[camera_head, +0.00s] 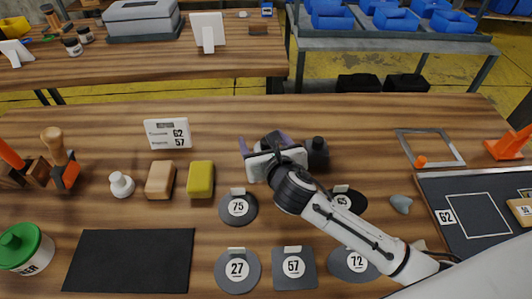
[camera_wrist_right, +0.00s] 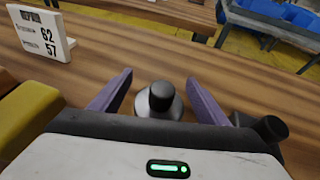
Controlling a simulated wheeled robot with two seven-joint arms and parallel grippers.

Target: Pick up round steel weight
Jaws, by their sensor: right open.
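A round steel weight (camera_wrist_right: 166,103) with a black knob stands upright on the wooden table in the right wrist view. My right gripper (camera_wrist_right: 159,77) is open, with its purple fingers on either side of the weight and gaps visible between. In the head view my right gripper (camera_head: 262,140) is over the middle of the table; its wrist and palm hide most of what lies between the fingers. A second, dark knobbed weight (camera_head: 318,150) stands just right of the gripper, outside the fingers; it also shows in the right wrist view (camera_wrist_right: 267,130). My left gripper is not in view.
A card reading 62 and 57 (camera_head: 167,134) stands at back left. A yellow block (camera_head: 201,179) and a tan block (camera_head: 160,180) lie left of the gripper. Numbered flat pads, including 75 (camera_head: 238,209) and 57 (camera_head: 293,268), lie in front. A black mat (camera_head: 130,260) is bare.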

